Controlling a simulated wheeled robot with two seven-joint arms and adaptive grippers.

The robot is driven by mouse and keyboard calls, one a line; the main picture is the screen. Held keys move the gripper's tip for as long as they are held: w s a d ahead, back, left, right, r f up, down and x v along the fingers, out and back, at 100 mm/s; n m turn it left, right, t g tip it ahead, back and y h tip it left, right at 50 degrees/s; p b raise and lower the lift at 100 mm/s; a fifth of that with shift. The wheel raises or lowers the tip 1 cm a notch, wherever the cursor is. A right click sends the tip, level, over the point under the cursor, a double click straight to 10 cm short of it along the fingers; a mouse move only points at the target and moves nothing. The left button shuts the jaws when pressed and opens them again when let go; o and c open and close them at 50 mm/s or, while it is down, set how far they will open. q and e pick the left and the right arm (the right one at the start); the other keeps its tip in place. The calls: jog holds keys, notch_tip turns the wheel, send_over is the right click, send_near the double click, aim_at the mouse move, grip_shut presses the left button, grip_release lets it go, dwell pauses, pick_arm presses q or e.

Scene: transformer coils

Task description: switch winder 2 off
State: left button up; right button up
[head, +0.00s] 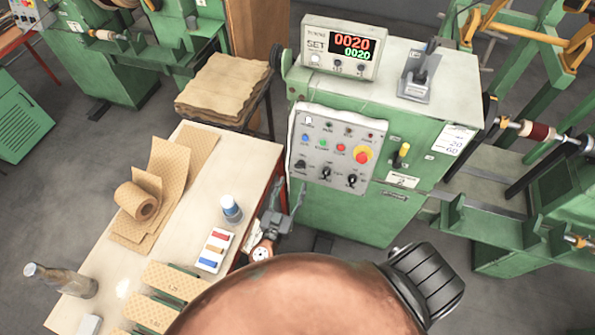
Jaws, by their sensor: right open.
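Winder 2 appears to be the green cabinet (345,212) at the upper middle; the small plate (403,180) on its front seems to read 2. My right gripper (287,190) is open and empty, just left of and below the panel, beside the table edge. My left gripper is not in view.
A grey pedestal device (415,78) stands on the cabinet. A large copper-coloured rounded shape (290,300) blocks the bottom middle.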

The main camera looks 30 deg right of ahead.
aim_at(299, 168)
jog(key=p+x, duration=0.1)
jog(key=x, duration=0.5)
jog(key=shift+w+d, duration=0.1)
jog(key=shift+d, duration=0.05)
jog(key=shift+w+d, duration=0.25)
jog(key=shift+d, duration=0.05)
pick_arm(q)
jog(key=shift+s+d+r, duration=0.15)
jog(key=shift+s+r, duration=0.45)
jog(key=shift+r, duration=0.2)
pick_arm(e)
jog(key=shift+f, duration=0.1)
jog(key=c, duration=1.2)
